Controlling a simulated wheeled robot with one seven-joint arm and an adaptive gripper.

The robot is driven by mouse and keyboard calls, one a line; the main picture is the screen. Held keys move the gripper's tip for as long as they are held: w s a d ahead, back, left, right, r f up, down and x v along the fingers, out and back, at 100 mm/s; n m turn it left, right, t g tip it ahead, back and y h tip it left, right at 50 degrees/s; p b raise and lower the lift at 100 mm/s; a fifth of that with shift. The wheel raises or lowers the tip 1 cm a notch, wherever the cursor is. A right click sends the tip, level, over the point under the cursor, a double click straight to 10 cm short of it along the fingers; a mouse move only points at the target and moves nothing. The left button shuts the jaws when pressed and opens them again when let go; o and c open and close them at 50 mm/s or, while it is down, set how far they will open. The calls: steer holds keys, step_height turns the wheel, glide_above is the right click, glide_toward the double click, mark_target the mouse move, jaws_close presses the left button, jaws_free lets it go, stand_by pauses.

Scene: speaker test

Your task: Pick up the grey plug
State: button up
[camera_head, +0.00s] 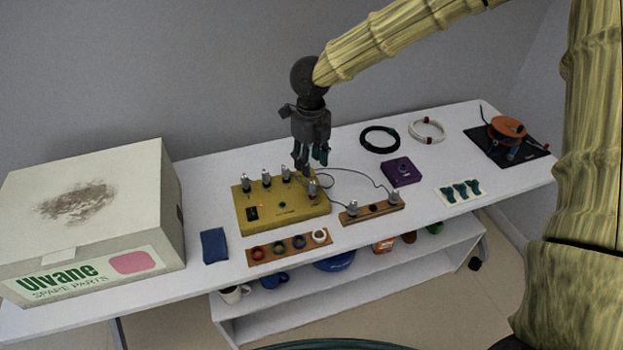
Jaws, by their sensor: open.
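My gripper (309,166) points down over the back right of a yellow box (281,220), its fingers apart with nothing seen between them. I cannot tell which of these is the grey plug. A thin dark cable curves from near the fingers toward the strip.
A large white carton (92,220) fills the left of the table. A dark blue block (214,246), a board with coloured rings (290,249), a purple box (402,171), a black coil (380,139) and a white coil (427,131) lie around. An orange reel (506,130) stands far right.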

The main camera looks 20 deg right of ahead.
mark_target(313, 182)
steer(key=f, duration=0.5)
steer(key=shift+d+f, duration=0.15)
steer(key=shift+d, duration=0.05)
steer(key=shift+s+f+p, duration=0.1)
steer(key=shift+f+p, duration=0.35)
steer(key=shift+f, duration=0.05)
steer(key=shift+f+p, duration=0.3)
steer(key=shift+f, duration=1.75)
steer(key=c, duration=0.7)
steer(key=shift+r, duration=0.1)
steer(key=shift+c, duration=0.2)
step_height(313, 182, up, 3)
steer(key=shift+r+b, duration=0.2)
steer(key=shift+b, duration=0.25)
steer(key=s+d+r+b, duration=0.1)
steer(key=s+d+b, duration=0.1)
steer(key=s, duration=1.3)
steer(key=shift+s+d+r+b, duration=0.2)
steer(key=shift+d+b, duration=0.1)
steer(key=shift+d, duration=0.5)
steer(key=shift+r, duration=0.15)
